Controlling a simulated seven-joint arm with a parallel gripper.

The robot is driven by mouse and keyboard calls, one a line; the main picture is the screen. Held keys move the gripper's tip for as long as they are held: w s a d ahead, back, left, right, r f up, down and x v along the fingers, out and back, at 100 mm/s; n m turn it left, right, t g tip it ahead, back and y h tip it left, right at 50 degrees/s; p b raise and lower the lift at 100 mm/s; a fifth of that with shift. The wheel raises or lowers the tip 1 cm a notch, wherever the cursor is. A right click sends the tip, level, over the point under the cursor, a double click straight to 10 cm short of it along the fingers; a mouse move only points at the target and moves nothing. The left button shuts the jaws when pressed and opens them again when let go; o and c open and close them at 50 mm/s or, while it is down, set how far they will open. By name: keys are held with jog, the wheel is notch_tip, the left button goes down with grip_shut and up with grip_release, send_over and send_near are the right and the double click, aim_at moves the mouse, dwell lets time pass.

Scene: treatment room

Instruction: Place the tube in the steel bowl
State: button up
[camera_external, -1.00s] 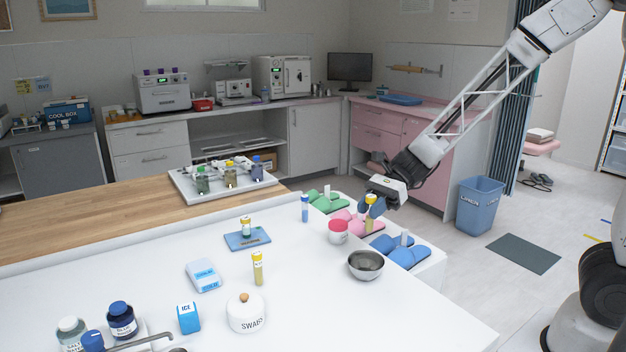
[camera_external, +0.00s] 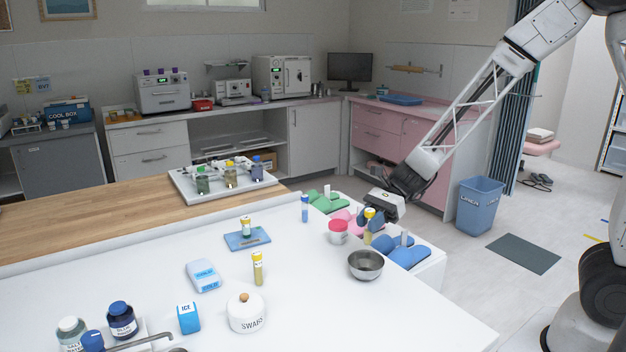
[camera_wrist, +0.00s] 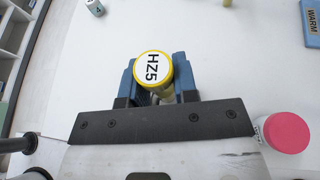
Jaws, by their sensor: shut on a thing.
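My gripper (camera_external: 371,218) is shut on a yellow-capped tube (camera_external: 368,237), which hangs upright between the blue fingers. In the wrist view the tube's cap (camera_wrist: 153,69) faces the camera and reads "HZ5", with a blue finger on each side. The steel bowl (camera_external: 366,276) stands on the white counter, in front of the tube and just below it in the external view. The bowl looks empty and does not show in the wrist view. Whether the tube's lower end touches anything is hard to tell.
A pink-lidded jar (camera_external: 338,232) stands close left of the held tube. A blue-capped tube (camera_external: 305,208) and another yellow-capped tube (camera_external: 258,268) stand further left. The counter in front of the bowl is clear.

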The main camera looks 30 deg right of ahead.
aim_at(367, 244)
jog(key=shift+f, duration=3.55)
jog(key=o, duration=1)
jog(key=shift+r, duration=0.1)
jog(key=shift+r, duration=3.4)
